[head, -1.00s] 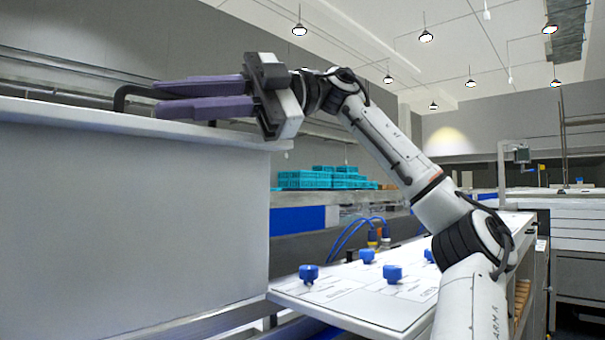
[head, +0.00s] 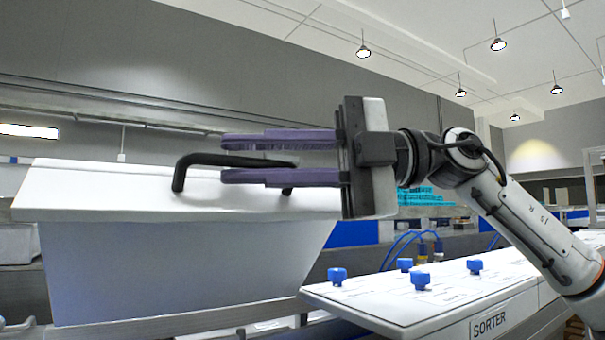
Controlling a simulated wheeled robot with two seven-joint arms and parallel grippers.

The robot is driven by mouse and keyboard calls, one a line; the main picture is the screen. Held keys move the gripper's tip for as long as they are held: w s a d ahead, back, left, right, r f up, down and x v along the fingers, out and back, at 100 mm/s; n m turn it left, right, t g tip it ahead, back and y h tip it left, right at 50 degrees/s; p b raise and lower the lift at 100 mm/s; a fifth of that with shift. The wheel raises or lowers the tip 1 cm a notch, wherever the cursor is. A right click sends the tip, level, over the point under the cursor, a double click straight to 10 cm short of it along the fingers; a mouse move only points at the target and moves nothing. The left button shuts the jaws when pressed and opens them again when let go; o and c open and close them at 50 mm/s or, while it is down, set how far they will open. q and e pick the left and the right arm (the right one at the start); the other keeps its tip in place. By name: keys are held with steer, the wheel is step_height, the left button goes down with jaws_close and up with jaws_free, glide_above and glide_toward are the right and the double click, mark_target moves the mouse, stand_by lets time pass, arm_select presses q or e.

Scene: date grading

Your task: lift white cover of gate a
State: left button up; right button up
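The white cover (head: 110,194) is a thick lid on top of a pale box (head: 180,262) at left. It appears to rest on the box. A black bar handle (head: 181,173) stands on the cover. My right gripper (head: 222,160) reaches in from the right with two purple fingers, one above the other. The handle's bar runs through the gap between them, and the fingers look apart, not clamped on it. The lower finger hides part of the handle's right end. My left gripper is not in view.
A white panel marked SORTER (head: 430,310) with several blue knobs, one of them in front (head: 420,281), lies at lower right. Blue hoses (head: 402,240) and turquoise crates (head: 425,197) are behind it. Open air is above the cover.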

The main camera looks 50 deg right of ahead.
steer(key=shift+s+a+f, duration=0.15)
steer(key=shift+s+f, duration=0.2)
steer(key=shift+f, duration=0.05)
steer(key=shift+b+v, duration=1)
steer(key=shift+v, duration=0.4)
steer(key=shift+b+v, duration=0.55)
steer(key=shift+v, duration=0.95)
steer(key=b+v, duration=0.1)
steer(key=v, duration=0.5)
steer(key=shift+r, duration=0.25)
steer(key=shift+w, duration=0.1)
